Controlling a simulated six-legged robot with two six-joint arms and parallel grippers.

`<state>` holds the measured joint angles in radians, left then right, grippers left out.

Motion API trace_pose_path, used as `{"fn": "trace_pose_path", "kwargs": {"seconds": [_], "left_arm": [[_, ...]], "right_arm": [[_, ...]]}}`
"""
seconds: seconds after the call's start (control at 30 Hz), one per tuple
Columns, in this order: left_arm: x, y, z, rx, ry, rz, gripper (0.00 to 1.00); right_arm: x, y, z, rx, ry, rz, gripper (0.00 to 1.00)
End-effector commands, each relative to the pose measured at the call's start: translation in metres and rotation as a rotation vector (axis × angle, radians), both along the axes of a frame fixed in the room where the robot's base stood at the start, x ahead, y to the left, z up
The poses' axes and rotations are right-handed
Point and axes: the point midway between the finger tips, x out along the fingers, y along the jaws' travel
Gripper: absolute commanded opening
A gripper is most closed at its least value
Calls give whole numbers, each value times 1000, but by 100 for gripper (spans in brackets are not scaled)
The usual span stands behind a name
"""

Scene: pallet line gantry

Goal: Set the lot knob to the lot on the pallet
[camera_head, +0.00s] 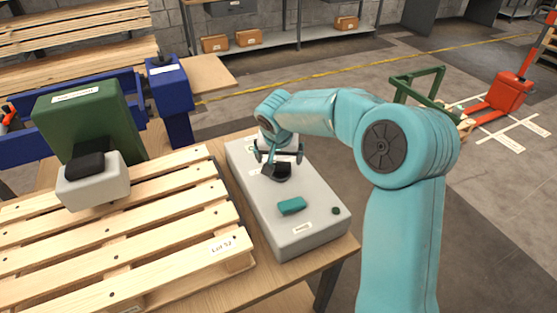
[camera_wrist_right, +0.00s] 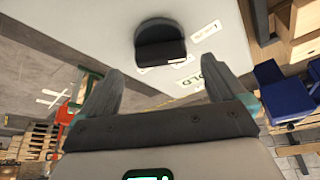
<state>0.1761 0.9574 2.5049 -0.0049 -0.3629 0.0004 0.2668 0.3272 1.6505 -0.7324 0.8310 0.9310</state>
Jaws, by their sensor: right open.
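The pallet (camera_head: 150,245) of pale slats lies on the table at left, with a white tag (camera_head: 221,245) that seems to read "Lot 52". Right of it is a light grey console (camera_head: 315,239). A black round knob (camera_head: 281,173) with a raised grip bar stands on the console. The knob also shows in the wrist view (camera_wrist_right: 160,34), with small white labels beside it. My right gripper (camera_head: 277,163) is just above the knob, open and empty. In the wrist view its two fingers (camera_wrist_right: 160,88) are spread apart, with the knob beyond them, untouched. My left gripper is not visible.
A teal block (camera_head: 292,206) and a small dark green button (camera_head: 336,211) are on the console's near part. A green upright unit (camera_head: 88,123) with a grey, black-topped block (camera_head: 94,187) stands over the pallet. A blue post (camera_head: 168,90) rises behind.

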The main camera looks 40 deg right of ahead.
Motion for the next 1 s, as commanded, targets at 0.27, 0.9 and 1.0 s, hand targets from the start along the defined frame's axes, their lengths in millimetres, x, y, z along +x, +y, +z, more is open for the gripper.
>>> {"fn": "trace_pose_path", "kwargs": {"seconds": [0.27, 0.9, 1.0], "left_arm": [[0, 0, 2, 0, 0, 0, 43], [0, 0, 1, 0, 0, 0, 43], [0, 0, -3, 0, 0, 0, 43]], "right_arm": [[11, -9, -29, 0, 0, -1, 98], [12, -9, -31, 0, 0, -3, 42], [12, -9, -32, 0, -1, -15, 42]]}}
